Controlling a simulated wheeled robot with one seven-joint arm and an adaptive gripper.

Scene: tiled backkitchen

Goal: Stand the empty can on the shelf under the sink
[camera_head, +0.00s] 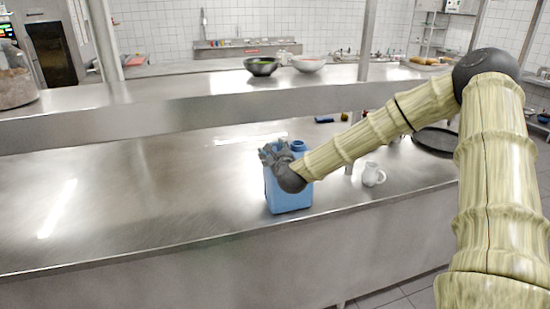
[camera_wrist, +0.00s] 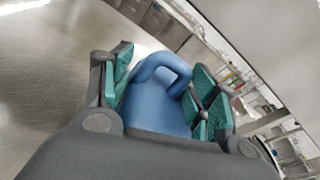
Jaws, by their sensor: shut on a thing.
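A blue can (camera_head: 290,198) with a loop handle and a round cap stands upright on the steel counter (camera_head: 120,200), or just above it; I cannot tell whether its base touches. My gripper (camera_head: 274,153) is at the can's upper part and partly covers it. In the wrist view the blue can (camera_wrist: 158,103) and its handle lie between the green finger pads of my gripper (camera_wrist: 160,88), which is shut on it. The can's lower part is hidden in the wrist view. I see no sink or under-sink shelf that I can make out clearly.
A white jug (camera_head: 373,175) stands right of the can, with a dark round pan (camera_head: 437,141) beyond it. A raised steel shelf (camera_head: 180,112) runs behind, carrying a dark bowl (camera_head: 262,67) and a pale bowl (camera_head: 309,64). The counter's left side is clear.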

